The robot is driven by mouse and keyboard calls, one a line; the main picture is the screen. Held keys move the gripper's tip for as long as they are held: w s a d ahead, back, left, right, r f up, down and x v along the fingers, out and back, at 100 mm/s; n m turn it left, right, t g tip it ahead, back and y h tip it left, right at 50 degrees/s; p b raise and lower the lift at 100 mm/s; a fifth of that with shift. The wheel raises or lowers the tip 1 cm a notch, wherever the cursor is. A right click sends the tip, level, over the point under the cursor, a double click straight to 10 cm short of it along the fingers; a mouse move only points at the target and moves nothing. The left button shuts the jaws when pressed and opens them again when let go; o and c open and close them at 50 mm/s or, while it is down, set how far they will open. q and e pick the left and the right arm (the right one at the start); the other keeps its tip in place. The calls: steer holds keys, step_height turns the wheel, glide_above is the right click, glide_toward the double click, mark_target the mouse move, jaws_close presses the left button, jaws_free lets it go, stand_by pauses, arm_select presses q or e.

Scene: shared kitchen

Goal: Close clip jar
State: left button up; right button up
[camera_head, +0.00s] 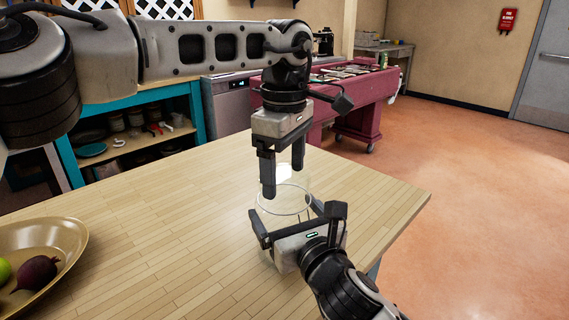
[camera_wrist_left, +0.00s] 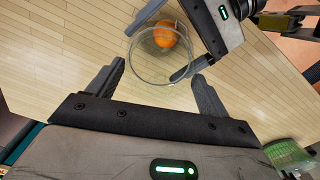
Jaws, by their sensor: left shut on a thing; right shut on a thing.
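The clear glass jar (camera_head: 284,214) stands near the right edge of the wooden table, its round rim facing up. In the left wrist view the jar (camera_wrist_left: 136,69) shows its round rim, with an orange fruit (camera_wrist_left: 165,37) visible inside or through the glass. My right gripper (camera_head: 283,207) is shut on the jar's body, one finger on each side. My left gripper (camera_head: 283,183) points down just above the rim, its fingers spaced apart on a clear piece that looks like the glass lid; its outline and the clip are hard to make out.
A brass bowl (camera_head: 70,238) with a dark beet and a green fruit sits at the table's left. The wooden table (camera_head: 160,210) is clear between bowl and jar. A teal shelf and a red cart stand behind. Open floor lies to the right.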

arm_select(q)
steer(key=shift+f, duration=0.6)
stand_by(0.3)
steer(key=o, duration=1)
steer(key=shift+o, duration=0.2)
steer(key=shift+r, duration=0.1)
step_height(320, 180, up, 12)
steer(key=shift+f, duration=0.1)
arm_select(e)
steer(key=o, duration=1.1)
